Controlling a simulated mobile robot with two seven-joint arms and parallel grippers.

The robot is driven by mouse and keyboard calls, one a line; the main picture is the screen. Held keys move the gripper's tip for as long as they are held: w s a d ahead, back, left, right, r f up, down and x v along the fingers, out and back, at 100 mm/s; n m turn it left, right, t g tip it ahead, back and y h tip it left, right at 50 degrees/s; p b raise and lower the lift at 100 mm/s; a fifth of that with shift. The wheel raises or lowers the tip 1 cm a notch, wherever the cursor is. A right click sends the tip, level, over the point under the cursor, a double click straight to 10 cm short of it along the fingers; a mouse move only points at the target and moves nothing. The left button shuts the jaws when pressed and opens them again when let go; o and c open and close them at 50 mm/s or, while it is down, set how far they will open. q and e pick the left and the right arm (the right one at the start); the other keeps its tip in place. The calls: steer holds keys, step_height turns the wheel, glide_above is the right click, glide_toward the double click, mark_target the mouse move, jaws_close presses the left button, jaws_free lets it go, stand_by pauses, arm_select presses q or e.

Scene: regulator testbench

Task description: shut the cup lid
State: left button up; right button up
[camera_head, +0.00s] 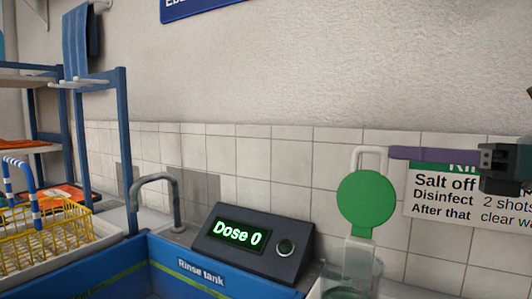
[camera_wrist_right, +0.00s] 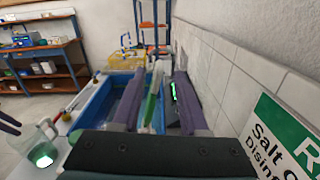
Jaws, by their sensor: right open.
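The cup lid (camera_head: 367,204) is a green disc standing upright, open, with a pale loop (camera_head: 370,158) on top. It joins the clear cup (camera_head: 350,284), cut off by the bottom edge. My right gripper (camera_head: 393,153) comes in from the right with its purple fingertips level with the loop; whether they touch it is unclear. In the right wrist view my right gripper (camera_wrist_right: 153,72) is open, and the lid (camera_wrist_right: 151,108) shows edge-on between the fingers. A clear cup with green inside (camera_wrist_right: 40,150) is at lower left there.
A dark box reading "Dose 0" (camera_head: 245,238) stands left of the cup, beside the blue rinse tank (camera_head: 195,272) and a grey tap (camera_head: 158,188). A tiled wall with a sign (camera_head: 440,195) is close behind. A yellow basket (camera_head: 40,235) sits far left.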

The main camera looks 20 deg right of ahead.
mark_target(378, 151)
steer(key=x, duration=0.7)
steer(key=shift+w+a+p, duration=0.15)
steer(key=shift+a+p, duration=0.05)
steer(key=shift+p, duration=0.1)
jaws_close()
stand_by(1.0)
